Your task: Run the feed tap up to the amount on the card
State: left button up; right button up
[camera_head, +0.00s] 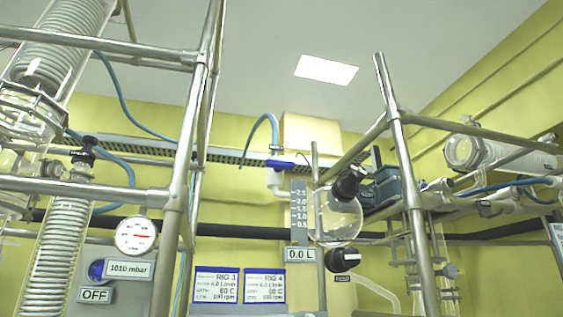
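A tap with a blue lever (280,164) sits on a white fitting at centre, under a curved blue hose (262,132); the lever lies roughly level. Below right is a round glass vessel (336,222) that looks empty. Beside it stands a grey scale (299,208) marked 0.5 to 2.5. A readout (300,254) shows 0.0 L. Two blue-and-white cards, RIG 3 (216,285) and RIG 4 (265,286), hang below; their small print is hard to read, with 60 C and 100 rpm seeming to show on both. Neither gripper is in view.
Metal frame posts stand left (184,180) and right (408,180) of the tap. A black knob (343,260) sits below the vessel. At left are a gauge (136,235), a 1010 mbar label (129,268), an OFF sign (95,296) and coiled glass condensers (65,245).

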aim_at(278, 165)
jog(key=k+l+z, duration=0.25)
jog(key=l+z, duration=0.25)
jog(key=l, duration=0.2)
jog(key=k+l+z, duration=0.25)
jog(key=l, duration=0.15)
jog(key=l+z, duration=0.25)
jog(key=l, duration=0.15)
